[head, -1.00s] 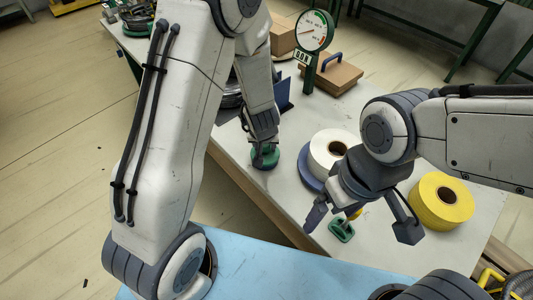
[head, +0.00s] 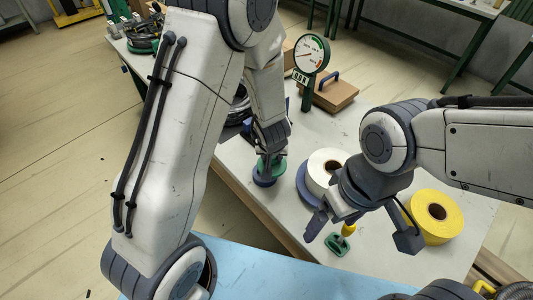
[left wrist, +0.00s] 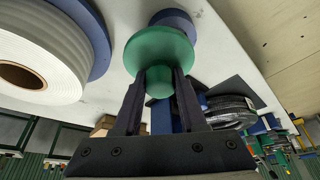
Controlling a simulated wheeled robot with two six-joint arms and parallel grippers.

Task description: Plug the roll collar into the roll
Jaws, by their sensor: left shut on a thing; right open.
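A green disc with a green knob (left wrist: 158,52), apparently the roll collar, is gripped by its knob in my left gripper (left wrist: 159,82); it also shows in the head view (head: 277,166). A small blue round piece (head: 264,180) shows just below the collar; it also appears beyond it in the left wrist view (left wrist: 172,18). The white roll (head: 318,164), with a brown-lined core hole, lies to the right on a blue disc (head: 304,189). A yellow roll (head: 448,222) lies further right. My right gripper (head: 362,231) is open and empty.
A green piece with a yellow top (head: 338,244) stands below the right gripper in the picture. A dial gauge (head: 311,54) and a brown box with a blue handle (head: 333,92) stand behind. The grey table (head: 366,118) is clear between box and rolls.

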